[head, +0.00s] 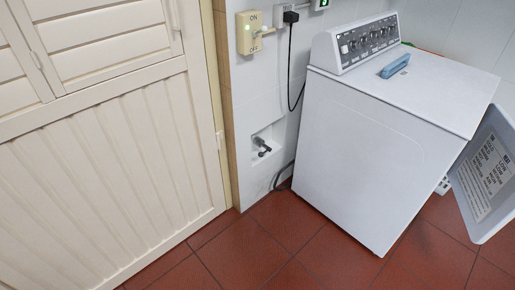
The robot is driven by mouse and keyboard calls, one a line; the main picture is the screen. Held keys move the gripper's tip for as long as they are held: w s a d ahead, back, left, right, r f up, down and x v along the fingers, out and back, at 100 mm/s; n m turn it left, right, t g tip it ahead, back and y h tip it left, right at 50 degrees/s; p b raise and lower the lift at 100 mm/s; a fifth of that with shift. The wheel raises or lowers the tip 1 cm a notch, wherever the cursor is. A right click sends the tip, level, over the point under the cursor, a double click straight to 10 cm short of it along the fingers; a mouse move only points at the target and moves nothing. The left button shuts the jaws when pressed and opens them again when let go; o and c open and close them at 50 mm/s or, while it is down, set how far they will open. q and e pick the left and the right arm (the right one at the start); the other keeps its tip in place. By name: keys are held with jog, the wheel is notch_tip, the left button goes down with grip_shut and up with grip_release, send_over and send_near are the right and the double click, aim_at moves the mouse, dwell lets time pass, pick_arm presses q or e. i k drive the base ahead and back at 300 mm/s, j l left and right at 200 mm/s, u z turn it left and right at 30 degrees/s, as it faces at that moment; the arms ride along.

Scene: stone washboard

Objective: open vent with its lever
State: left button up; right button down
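A louvred vent (106,36) with wide cream slats is set in the upper part of the cream door at the left of the head view. The slats look closed, lying nearly flat against each other. A second slatted section (14,62) lies to its left, cut by the picture edge. A small narrow piece (36,60) on the upright between the two sections may be the lever; it is too small to be sure. The top of the vent is out of the picture. Neither of my grippers is in view.
The door's lower panel (110,170) has vertical grooves. A white washing machine (375,150) stands right of it, with a blue object (395,66) on top. A yellowed switch box (249,33) and a wall tap (263,147) are between. The red tiled floor (245,250) in front is clear.

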aim_at(260, 153)
jog(key=i+u, duration=0.1)
jog(key=i, duration=0.6)
jog(key=i+l+u, duration=0.1)
jog(key=i, duration=0.6)
jog(key=l, duration=0.1)
